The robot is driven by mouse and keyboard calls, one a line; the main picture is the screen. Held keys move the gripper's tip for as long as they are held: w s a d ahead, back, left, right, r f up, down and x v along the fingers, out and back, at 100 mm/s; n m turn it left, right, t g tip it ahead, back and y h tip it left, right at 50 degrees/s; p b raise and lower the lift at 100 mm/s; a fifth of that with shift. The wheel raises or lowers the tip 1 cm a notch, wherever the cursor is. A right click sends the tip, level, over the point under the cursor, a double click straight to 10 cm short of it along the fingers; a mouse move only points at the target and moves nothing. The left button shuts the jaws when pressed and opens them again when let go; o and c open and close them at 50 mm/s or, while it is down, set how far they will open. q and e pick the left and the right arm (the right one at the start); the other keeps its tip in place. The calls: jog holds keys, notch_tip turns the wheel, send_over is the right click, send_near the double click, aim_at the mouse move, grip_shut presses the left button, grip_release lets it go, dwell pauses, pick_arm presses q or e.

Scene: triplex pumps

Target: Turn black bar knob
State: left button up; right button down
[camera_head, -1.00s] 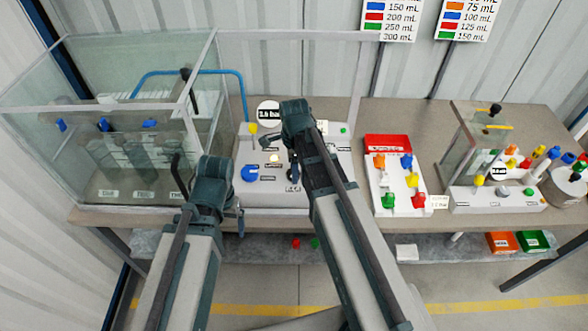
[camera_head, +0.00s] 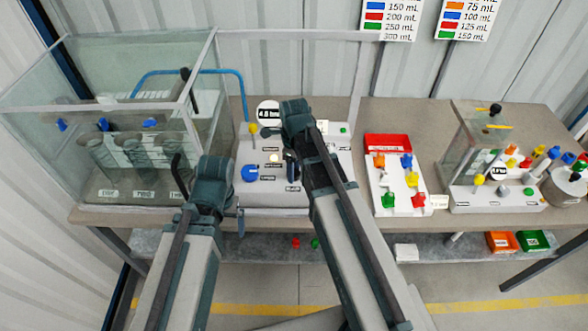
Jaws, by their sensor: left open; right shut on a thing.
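The white control panel (camera_head: 275,200) stands at the middle of the table. My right gripper (camera_head: 291,160) is low over its right part, shut on a dark piece that appears to be the black bar knob. The wrist and arm hide most of that knob, so its angle cannot be read. The panel's round display (camera_head: 268,113) reads about 4.8 bar. A blue knob (camera_head: 249,173) and a yellow knob (camera_head: 253,130) show on its left side. My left gripper (camera_head: 239,218) is open and empty in front of the panel's lower left edge, apart from the knobs.
A glass tank (camera_head: 60,95) with several cylinders stands at left, close to my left arm. A white tray (camera_head: 383,205) of coloured pieces, a red bin (camera_head: 388,143) and a second small panel (camera_head: 500,200) stand at right. Bins lie on the lower shelf.

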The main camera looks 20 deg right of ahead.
jog(key=shift+c, duration=1.3)
grip_release()
jog(key=shift+r, duration=0.1)
notch_tip(320, 180, up, 14)
jog(key=p, duration=1.4)
jog(key=shift+f, duration=0.2)
jog(key=shift+f, duration=0.15)
notch_tip(320, 180, down, 13)
jog(key=b, duration=1.3)
jog(key=shift+r, duration=0.2)
